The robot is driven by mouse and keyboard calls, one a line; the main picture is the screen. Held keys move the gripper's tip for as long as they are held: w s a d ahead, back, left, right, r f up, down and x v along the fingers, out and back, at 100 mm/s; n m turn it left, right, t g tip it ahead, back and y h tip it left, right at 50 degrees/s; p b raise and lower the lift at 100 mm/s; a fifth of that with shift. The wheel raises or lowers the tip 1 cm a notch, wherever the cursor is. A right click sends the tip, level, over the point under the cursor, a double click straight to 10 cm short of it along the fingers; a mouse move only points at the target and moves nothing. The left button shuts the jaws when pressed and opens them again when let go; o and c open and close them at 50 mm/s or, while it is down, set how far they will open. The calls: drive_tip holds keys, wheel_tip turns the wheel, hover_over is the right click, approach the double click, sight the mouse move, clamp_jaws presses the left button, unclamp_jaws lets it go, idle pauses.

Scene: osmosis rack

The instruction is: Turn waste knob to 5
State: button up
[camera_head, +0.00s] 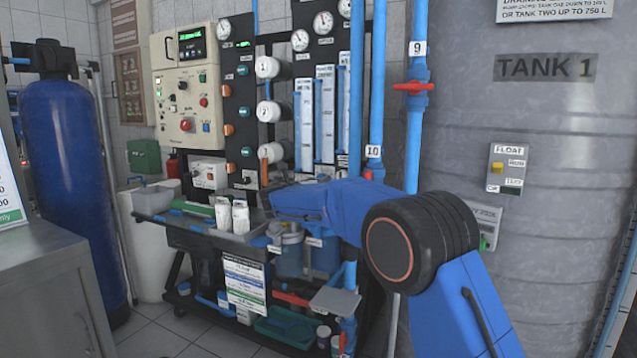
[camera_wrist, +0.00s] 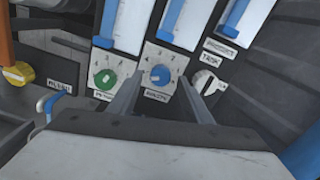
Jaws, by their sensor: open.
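In the wrist view, a blue knob (camera_wrist: 160,78) sits on a white numbered dial plate, with a label under it that is too blurred to read. A green knob (camera_wrist: 105,79) on a similar plate is to its left, and a white-and-black knob (camera_wrist: 208,83) is to its right. I cannot tell from the labels which one is the waste knob. My gripper (camera_wrist: 161,82) is open and empty, its two fingers spread on either side of the blue knob's dial; contact cannot be told. In the head view, my blue arm hides the gripper and these knobs.
A yellow knob (camera_wrist: 19,73) sits at the far left of the wrist view. Flow-meter tubes (camera_head: 325,115) stand on the rack. Blue pipes (camera_head: 417,110) and the grey tank (camera_head: 540,130) are to the right. White bottles (camera_head: 240,217) stand on a tray.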

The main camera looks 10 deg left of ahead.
drive_tip(key=v, duration=1.6)
drive_tip(key=shift+s, duration=0.1)
